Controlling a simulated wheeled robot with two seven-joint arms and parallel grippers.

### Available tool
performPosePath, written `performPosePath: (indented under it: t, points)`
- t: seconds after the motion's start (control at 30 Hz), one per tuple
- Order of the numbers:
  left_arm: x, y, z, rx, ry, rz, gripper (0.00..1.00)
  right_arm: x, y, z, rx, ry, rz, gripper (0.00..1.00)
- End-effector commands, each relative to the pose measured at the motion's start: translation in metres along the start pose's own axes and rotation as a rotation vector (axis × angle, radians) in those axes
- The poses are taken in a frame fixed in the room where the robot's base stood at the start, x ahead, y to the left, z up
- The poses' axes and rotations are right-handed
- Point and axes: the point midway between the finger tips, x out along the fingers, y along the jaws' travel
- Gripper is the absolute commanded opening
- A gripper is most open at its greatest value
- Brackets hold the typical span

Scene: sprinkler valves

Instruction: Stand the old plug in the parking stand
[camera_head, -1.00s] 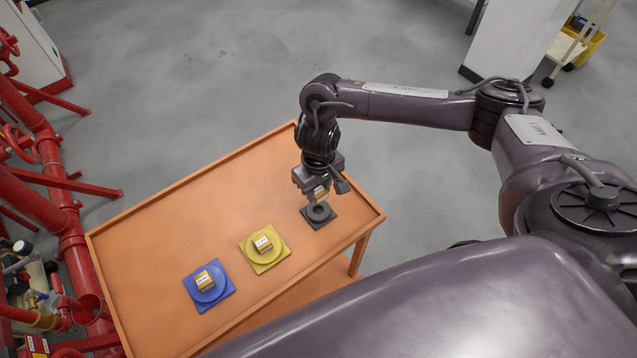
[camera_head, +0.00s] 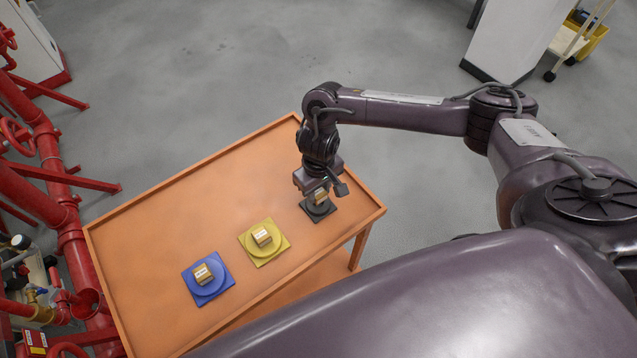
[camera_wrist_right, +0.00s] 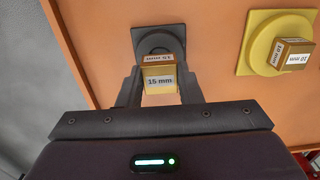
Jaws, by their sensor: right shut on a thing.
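The old plug (camera_head: 320,197) is a small brass block with a white label, held in my right gripper (camera_head: 317,193). In the right wrist view the plug (camera_wrist_right: 160,80) reads "15 mm" and sits between the two fingers of the right gripper (camera_wrist_right: 161,88). The parking stand is the dark square base with a round ring (camera_head: 321,212); it also shows in the right wrist view (camera_wrist_right: 144,36). The plug is over the stand and hides part of the ring. I cannot tell whether it touches the stand. My left gripper is out of view.
A yellow stand (camera_head: 275,251) and a blue stand (camera_head: 214,290) each carry a similar labelled brass block. All stand on the orange table (camera_head: 160,240), which has a raised rim. Red pipes (camera_head: 70,235) rise at the left. The table's upper left is clear.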

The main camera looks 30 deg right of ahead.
Motion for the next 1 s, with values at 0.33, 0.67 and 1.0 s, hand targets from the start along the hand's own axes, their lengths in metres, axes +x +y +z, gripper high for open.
performPosePath:
  t: [0.33, 0.67, 1.0]
  points:
    - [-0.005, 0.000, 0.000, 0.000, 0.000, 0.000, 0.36, -0.002, 0.000, 0.000, 0.000, 0.000, 0.000, 0.07]
    - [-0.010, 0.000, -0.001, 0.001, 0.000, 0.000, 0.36, 0.000, 0.000, 0.000, 0.001, 0.000, 0.001, 0.07]
    - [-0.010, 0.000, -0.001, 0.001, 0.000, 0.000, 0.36, 0.000, 0.000, 0.000, 0.000, 0.000, 0.000, 0.07]
